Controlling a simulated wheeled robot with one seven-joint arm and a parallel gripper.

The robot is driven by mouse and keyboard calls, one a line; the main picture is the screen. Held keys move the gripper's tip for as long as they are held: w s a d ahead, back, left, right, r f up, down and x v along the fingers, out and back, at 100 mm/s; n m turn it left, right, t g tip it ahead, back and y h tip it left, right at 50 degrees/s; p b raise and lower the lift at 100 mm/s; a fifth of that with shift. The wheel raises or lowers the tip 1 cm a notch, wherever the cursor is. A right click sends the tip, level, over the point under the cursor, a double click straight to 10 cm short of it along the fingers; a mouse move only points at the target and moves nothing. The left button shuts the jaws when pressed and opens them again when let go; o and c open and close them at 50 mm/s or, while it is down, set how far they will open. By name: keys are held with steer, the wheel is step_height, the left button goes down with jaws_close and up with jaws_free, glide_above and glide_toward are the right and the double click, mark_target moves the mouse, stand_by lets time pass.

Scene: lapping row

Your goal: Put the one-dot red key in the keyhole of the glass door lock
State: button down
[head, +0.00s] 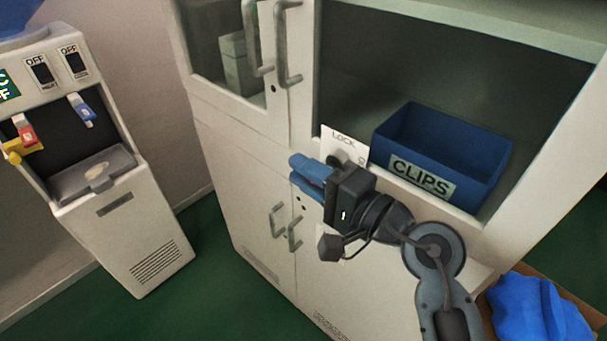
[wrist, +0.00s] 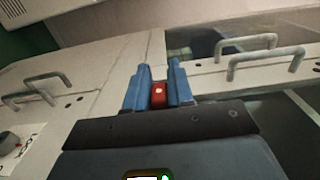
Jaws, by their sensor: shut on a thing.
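My gripper (head: 297,172) has blue fingers and is in front of the white cabinet, near the level of the ledge below the glass doors. In the wrist view its fingers (wrist: 158,88) are shut on a small red key (wrist: 158,94), which shows one pale dot. The key is hidden in the head view. The glass doors have two upright grey handles (head: 288,42), which also show at the right of the wrist view (wrist: 265,62).
A white plate marked LOCK (head: 343,143) stands right behind my gripper, partly hidden. A blue CLIPS bin (head: 442,160) sits inside the cabinet. Lower door handles (head: 293,233) stick out below my gripper. A water dispenser (head: 100,170) stands left, with green floor between.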

steer(key=shift+w+d+b, duration=0.4)
steer(key=shift+w+d, duration=0.2)
steer(key=shift+w, duration=0.15)
steer(key=c, duration=0.9)
jaws_free()
steer(key=v, duration=0.7)
steer(key=shift+s+d+b, duration=0.25)
steer(key=shift+d+b, duration=0.05)
steer(key=shift+b, duration=0.1)
